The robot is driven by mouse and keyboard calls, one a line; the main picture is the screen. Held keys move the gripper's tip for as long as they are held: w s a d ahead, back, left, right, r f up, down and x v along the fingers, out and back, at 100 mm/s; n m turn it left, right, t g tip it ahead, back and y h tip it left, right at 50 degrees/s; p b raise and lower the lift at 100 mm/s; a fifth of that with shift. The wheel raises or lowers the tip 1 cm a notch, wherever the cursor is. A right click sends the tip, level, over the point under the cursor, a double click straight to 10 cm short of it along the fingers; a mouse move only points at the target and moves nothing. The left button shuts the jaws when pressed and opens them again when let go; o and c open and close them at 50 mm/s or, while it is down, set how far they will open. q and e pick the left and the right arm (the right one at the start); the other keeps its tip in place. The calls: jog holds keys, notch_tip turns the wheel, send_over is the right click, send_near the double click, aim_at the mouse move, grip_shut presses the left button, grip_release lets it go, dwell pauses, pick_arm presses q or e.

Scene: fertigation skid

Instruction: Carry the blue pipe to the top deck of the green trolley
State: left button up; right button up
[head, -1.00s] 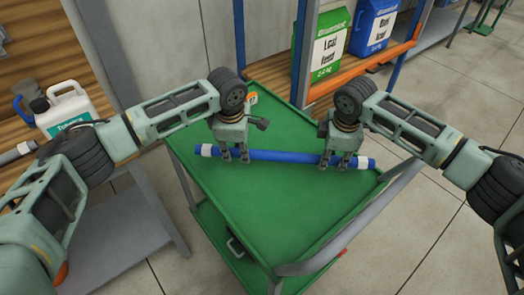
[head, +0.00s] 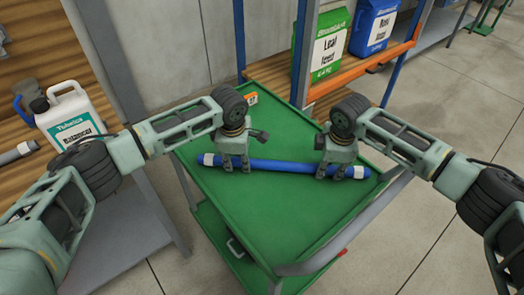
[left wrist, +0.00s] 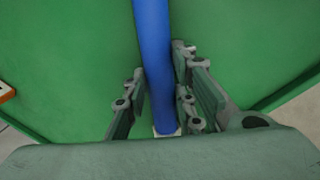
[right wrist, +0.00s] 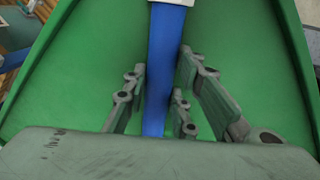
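The blue pipe (head: 285,166) with white end bands lies level across the green trolley's top deck (head: 290,215), on or just above its surface; I cannot tell which. My left gripper (head: 235,168) straddles the pipe near its left end, and its fingers sit close on both sides of the pipe (left wrist: 155,60) in the left wrist view. My right gripper (head: 332,175) straddles it near the right end, with its fingers against the pipe (right wrist: 164,70) in the right wrist view. Both grippers look shut on it.
An orange-edged shelf (head: 395,52) with a green bag (head: 325,45) and a blue bag (head: 375,25) is behind the trolley. The trolley's grey handle (head: 330,255) is at the front right.

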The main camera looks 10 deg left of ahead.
pick_arm(q)
jog(key=o, duration=0.4)
jog(key=shift+r, duration=0.1)
jog(key=shift+c, duration=0.2)
pick_arm(e)
jog(key=o, duration=0.4)
jog(key=shift+s+a+r, duration=0.1)
jog(key=shift+c, duration=0.2)
pick_arm(q)
jog(key=shift+o, duration=0.4)
pick_arm(e)
jog(key=shift+o, duration=0.4)
pick_arm(q)
notch_tip(320, 180, up, 12)
jog(key=s, duration=0.2)
pick_arm(e)
notch_tip(320, 180, up, 12)
jog(key=s, duration=0.1)
jog(key=shift+s, duration=0.4)
